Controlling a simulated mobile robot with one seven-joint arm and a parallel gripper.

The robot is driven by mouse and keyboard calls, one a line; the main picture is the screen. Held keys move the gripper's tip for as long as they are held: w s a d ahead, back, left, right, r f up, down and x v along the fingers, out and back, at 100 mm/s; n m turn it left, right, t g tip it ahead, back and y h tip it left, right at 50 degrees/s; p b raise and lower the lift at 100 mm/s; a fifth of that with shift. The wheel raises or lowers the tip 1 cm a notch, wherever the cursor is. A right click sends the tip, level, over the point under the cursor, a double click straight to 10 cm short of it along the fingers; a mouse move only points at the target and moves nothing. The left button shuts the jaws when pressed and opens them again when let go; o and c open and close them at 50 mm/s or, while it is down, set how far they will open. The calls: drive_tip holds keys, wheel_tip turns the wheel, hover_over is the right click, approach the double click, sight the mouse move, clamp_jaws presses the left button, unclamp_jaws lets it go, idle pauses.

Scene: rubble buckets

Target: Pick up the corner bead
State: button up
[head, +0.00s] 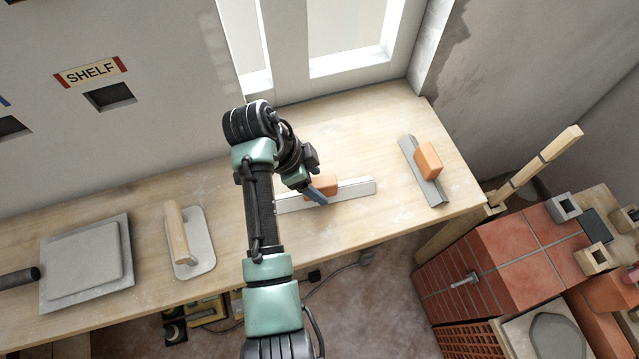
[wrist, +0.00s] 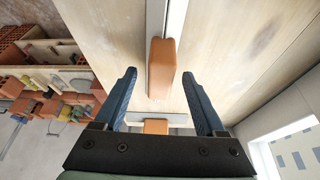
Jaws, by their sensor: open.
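Two long strips with orange blocks lie on the wooden bench; I cannot tell for certain which is the corner bead. One pale metal strip (head: 352,188), with an orange block (head: 322,184) at its middle, lies beneath my gripper (head: 318,196). In the wrist view that orange block (wrist: 162,66) shows between my open fingers (wrist: 159,73), with a gap on each side; whether they reach down around it is unclear. The other, a grey strip (head: 411,160) with an orange block (head: 428,160), lies at the bench's right end. My gripper holds nothing.
A wooden-handled float (head: 203,240) and a grey square board (head: 57,258) lie on the bench at left. The wall and window are behind. Red brick stacks (head: 525,245) stand beyond the bench's right edge. The bench between the two strips is clear.

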drive_tip(key=shift+x, duration=1.15)
clamp_jaws()
